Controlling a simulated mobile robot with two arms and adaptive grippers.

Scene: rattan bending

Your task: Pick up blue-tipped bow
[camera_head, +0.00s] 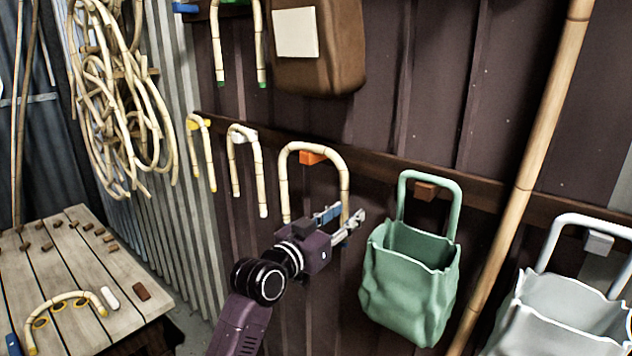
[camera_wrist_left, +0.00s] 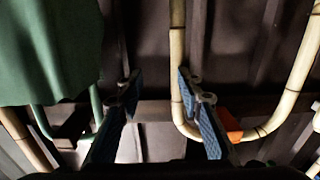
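A pale rattan bow (camera_head: 312,148) hangs upside-down-U on an orange peg (camera_head: 312,157) on the dark wall rail. It also shows in the left wrist view (camera_wrist_left: 178,60), with its orange peg (camera_wrist_left: 231,125). My left gripper (camera_head: 345,218) is at the lower part of this right leg. In the left wrist view its two fingers (camera_wrist_left: 160,95) are apart, with the leg between them, close to the right finger. My right gripper is out of view.
A green bag (camera_head: 410,285) hangs just right of my left gripper. White-tipped (camera_head: 243,165) and yellow-tipped (camera_head: 203,160) bows hang to the left. A bamboo pole (camera_head: 520,200) leans farther right. A wooden table (camera_head: 60,240) holding a curved bow (camera_head: 65,300) is lower left.

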